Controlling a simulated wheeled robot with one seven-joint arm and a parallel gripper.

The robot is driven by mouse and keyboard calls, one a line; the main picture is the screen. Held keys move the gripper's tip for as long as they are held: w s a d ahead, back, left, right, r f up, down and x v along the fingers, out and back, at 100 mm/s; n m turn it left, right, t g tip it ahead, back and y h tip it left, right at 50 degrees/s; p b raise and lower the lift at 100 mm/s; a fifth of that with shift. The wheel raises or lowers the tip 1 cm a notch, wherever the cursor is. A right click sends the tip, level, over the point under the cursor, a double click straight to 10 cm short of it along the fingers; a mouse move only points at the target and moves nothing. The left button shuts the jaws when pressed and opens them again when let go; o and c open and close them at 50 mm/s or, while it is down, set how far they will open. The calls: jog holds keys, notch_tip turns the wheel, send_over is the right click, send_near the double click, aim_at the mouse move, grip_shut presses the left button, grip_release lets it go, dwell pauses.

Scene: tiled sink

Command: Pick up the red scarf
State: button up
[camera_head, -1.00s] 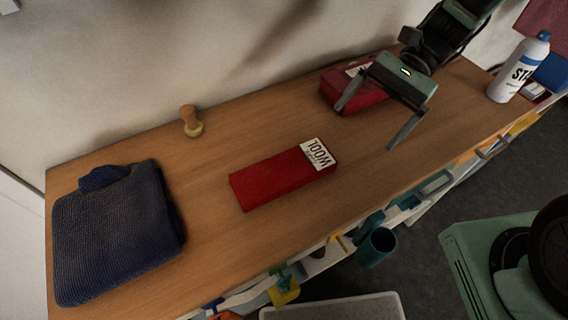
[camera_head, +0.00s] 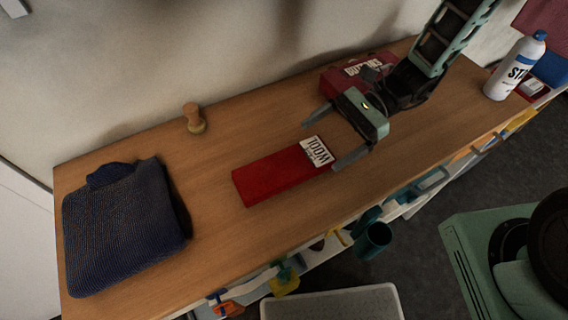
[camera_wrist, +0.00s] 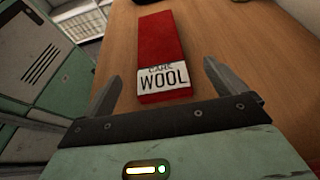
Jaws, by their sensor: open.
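The red scarf (camera_head: 272,178) lies folded flat on the wooden tabletop as a long red block, with a white label reading "WOOL" at its right end. In the wrist view the red scarf (camera_wrist: 161,50) lies ahead, its labelled end nearest me. My gripper (camera_head: 323,145) is open and empty, its two fingers spread near the labelled end. In the wrist view my gripper (camera_wrist: 160,82) has one finger on each side of that end in the picture. I cannot tell its exact height above the table.
A dark blue folded cloth (camera_head: 125,230) lies at the left. A small wooden stamp-like object (camera_head: 193,118) stands near the wall. A second red labelled item (camera_head: 345,80) sits behind my gripper. A spray can (camera_head: 515,68) stands at the far right. Hooks and a teal cup (camera_head: 373,240) hang along the front edge.

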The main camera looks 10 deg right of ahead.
aim_at(306, 155)
jog(key=shift+p+x, duration=0.65)
jog(key=shift+x, duration=2.2)
jog(key=shift+d+f, duration=0.1)
jog(key=shift+f, duration=0.05)
jog(key=c, duration=1.1)
